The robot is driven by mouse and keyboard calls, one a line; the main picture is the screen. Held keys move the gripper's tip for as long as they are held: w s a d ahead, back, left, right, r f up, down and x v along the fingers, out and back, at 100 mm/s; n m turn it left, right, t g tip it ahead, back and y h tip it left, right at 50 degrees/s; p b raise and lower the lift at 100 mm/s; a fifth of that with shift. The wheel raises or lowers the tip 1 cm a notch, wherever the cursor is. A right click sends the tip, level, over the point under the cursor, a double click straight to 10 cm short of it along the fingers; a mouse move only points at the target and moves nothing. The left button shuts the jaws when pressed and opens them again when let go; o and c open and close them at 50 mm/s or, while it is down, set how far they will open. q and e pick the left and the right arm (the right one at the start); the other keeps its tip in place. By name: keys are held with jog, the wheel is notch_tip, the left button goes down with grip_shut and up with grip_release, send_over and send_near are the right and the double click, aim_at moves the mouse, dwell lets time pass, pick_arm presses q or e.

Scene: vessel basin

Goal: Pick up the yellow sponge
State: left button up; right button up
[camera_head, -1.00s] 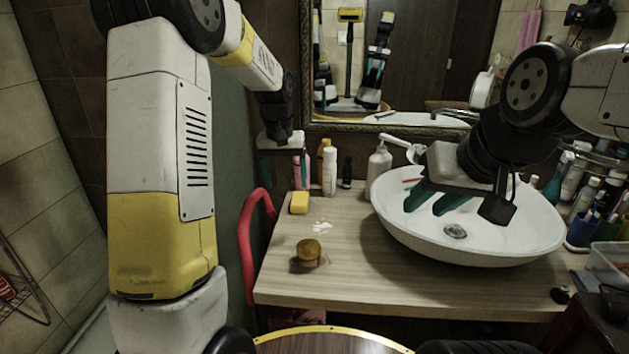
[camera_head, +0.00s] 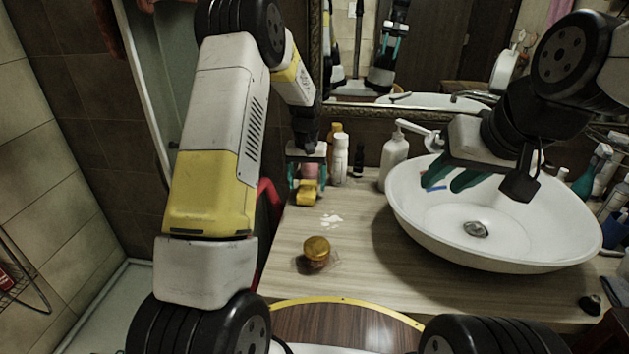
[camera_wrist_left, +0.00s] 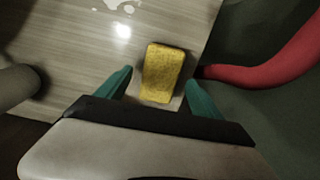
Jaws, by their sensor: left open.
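The yellow sponge (camera_head: 307,193) lies on the wooden counter (camera_head: 350,268) near its left edge. In the left wrist view the sponge (camera_wrist_left: 164,73) lies ahead of and between the two teal fingertips, with gaps on both sides. My left gripper (camera_head: 306,187) is open above the sponge, one finger to each side of it; in the left wrist view its fingers (camera_wrist_left: 158,85) hold nothing. My right gripper (camera_head: 457,184) is over the white basin, its teal fingers apart and empty.
Bottles (camera_head: 340,158) stand just behind the sponge. A white pump bottle (camera_head: 394,160) stands beside the white basin (camera_head: 560,262). A red curved bar (camera_wrist_left: 270,68) runs close to the sponge.

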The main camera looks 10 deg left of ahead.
aim_at(307, 188)
pick_arm(q)
notch_tip(307, 188, down, 3)
jog(key=shift+r, duration=0.2)
jog(key=shift+c, duration=0.5)
jog(key=c, duration=1.3)
notch_tip(307, 188, up, 10)
jog(key=shift+r, duration=0.1)
jog(key=o, duration=0.7)
jog(key=c, duration=0.6)
jog(key=shift+s, duration=0.15)
